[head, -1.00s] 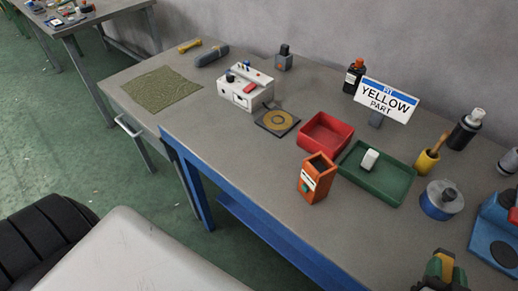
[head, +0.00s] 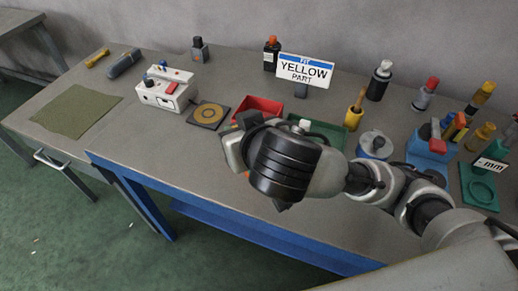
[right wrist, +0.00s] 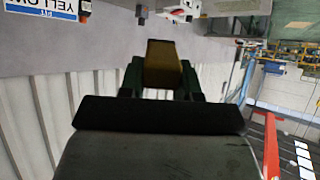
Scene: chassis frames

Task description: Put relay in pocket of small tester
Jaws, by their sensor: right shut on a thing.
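My right gripper (right wrist: 163,85) is shut on a yellow-brown block, which I take for the relay (right wrist: 164,62). In the head view my right arm reaches in from the right above the bench. Its wrist hides the fingertips and the block there. A white box with knobs and a red part (head: 166,96) stands on the bench, left of my gripper and apart from it. A smaller orange box with an open top, seen earlier, is now mostly hidden behind my wrist. I cannot tell which box is the small tester. My left gripper is not in view.
A dark pad with a yellow ring (head: 208,115) lies between the white box and my wrist. The red tray (head: 260,105) and green tray (head: 328,130) are partly covered by my arm. A sign (head: 304,71) reads YELLOW PART. A green mat (head: 76,110) lies left.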

